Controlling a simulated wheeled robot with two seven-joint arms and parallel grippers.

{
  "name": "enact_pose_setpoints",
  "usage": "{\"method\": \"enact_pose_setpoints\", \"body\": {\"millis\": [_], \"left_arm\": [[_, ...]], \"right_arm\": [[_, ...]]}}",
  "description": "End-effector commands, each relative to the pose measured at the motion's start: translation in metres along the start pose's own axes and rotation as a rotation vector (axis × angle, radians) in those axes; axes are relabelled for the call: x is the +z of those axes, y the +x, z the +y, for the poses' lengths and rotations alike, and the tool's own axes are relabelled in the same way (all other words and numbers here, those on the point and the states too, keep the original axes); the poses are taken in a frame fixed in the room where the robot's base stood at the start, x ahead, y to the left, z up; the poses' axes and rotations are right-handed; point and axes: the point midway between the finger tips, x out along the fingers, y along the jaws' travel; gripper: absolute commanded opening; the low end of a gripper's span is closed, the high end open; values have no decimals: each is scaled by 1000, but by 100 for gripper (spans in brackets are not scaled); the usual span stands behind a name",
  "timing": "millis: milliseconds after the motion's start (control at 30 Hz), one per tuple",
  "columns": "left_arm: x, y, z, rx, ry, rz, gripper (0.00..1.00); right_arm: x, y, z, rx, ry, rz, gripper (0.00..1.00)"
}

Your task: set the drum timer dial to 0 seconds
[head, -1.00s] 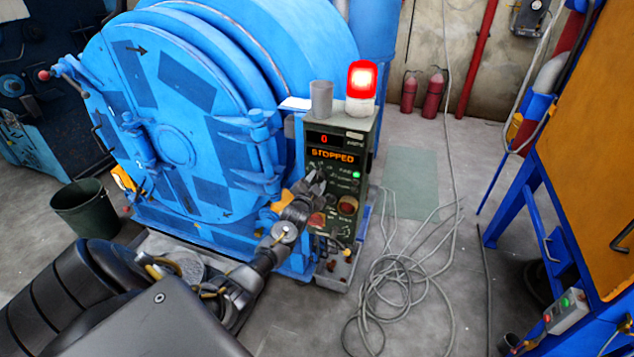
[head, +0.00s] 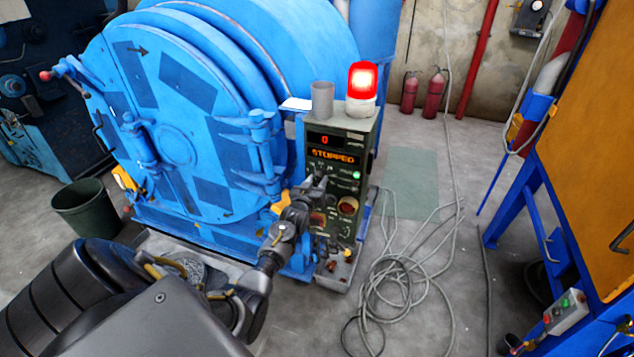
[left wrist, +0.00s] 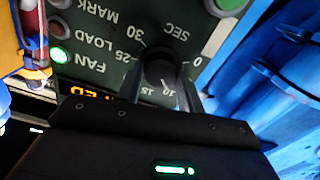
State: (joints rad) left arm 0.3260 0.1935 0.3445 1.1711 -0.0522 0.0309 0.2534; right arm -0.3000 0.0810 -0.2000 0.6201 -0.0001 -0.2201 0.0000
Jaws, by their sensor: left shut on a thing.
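The drum control panel (head: 345,135) is a dark green box with a lit "0", the word STOPPED and a green lamp. The timer dial (left wrist: 160,68) is a black knob, seen upside down in the left wrist view. Its scale shows 0, 10, 15, 25, 30 and SEC. My left gripper (head: 319,185) is at the panel front. In the left wrist view my left gripper (left wrist: 163,88) has its fingers on both sides of the knob, shut on it. I cannot tell where its pointer sits. My right gripper is not in view.
The blue drum (head: 170,140) stands left of the panel. A red beacon (head: 362,78) glows on top, beside a grey cup (head: 322,98). A loose grey cable (head: 395,270) lies on the floor to the right. A green bucket (head: 85,207) stands at the left.

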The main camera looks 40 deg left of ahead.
Motion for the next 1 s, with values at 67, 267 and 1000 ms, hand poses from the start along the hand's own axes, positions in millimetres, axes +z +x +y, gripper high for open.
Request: {"method": "enact_pose_setpoints", "body": {"millis": [67,267,1000], "left_arm": [[2,-1,0,0,-73,-4,14],[2,-1,0,-2,-263,-3,14],[2,0,0,-1,-941,-4,14]], "right_arm": [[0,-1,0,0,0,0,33],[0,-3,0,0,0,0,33],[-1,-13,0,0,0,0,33]]}}
